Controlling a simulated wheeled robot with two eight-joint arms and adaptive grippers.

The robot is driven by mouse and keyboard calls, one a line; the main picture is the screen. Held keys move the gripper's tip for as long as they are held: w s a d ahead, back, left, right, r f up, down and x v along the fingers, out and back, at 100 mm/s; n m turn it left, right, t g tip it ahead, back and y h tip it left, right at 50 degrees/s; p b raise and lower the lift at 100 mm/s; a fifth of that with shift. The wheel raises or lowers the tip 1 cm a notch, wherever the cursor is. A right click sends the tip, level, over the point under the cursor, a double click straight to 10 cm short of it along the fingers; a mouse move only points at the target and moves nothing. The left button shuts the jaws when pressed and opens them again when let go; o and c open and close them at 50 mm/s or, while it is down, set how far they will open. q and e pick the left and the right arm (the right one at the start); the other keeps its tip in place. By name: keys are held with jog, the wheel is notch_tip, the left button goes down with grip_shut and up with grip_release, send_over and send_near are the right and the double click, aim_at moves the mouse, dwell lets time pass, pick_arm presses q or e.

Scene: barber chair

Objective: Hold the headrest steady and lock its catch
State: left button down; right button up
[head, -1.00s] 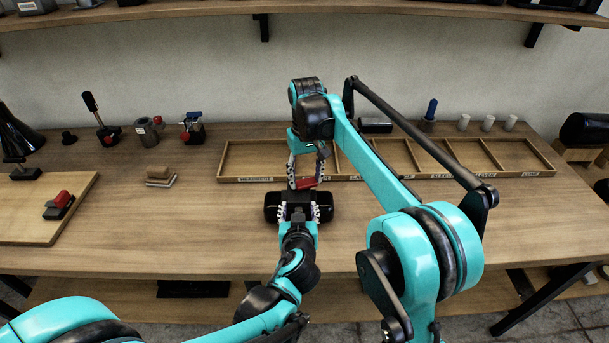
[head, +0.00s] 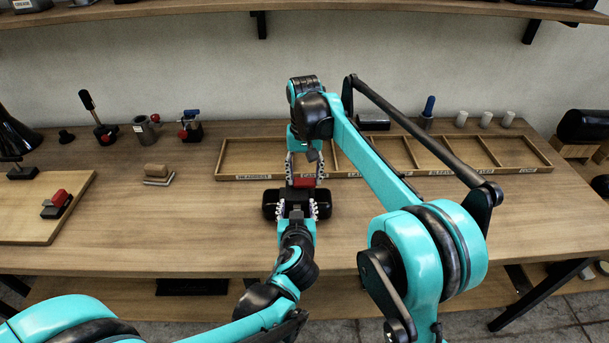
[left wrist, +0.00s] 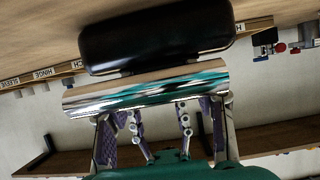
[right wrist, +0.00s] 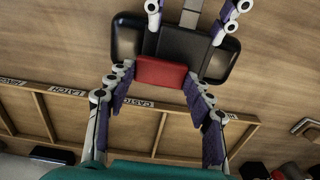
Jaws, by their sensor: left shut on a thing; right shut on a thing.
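The headrest (head: 269,206) is a black padded cushion on the table in front of the parts tray; its dark underside fills the top of the left wrist view (left wrist: 155,40). My left gripper (head: 298,211) is shut on the headrest's dark middle block (right wrist: 183,48) from the near side. The red catch (head: 304,182) lies at the block's far edge, level and square to it in the right wrist view (right wrist: 160,72). My right gripper (head: 304,177) reaches down from the far side, its fingertips at the two ends of the catch. Whether the catch is latched cannot be told.
A long wooden tray with labelled compartments (head: 260,179) lies just behind. A board (head: 30,228) with a red-topped clamp (head: 57,203) is at left. A wooden block on a plate (head: 158,175) stands between. The table right of the headrest is clear.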

aim_at(304, 180)
jog(key=o, duration=1.2)
jog(key=shift+c, duration=0.2)
notch_tip(304, 180, up, 12)
pick_arm(q)
jog(key=shift+c, duration=2.4)
grip_release()
jog(key=shift+s, duration=0.1)
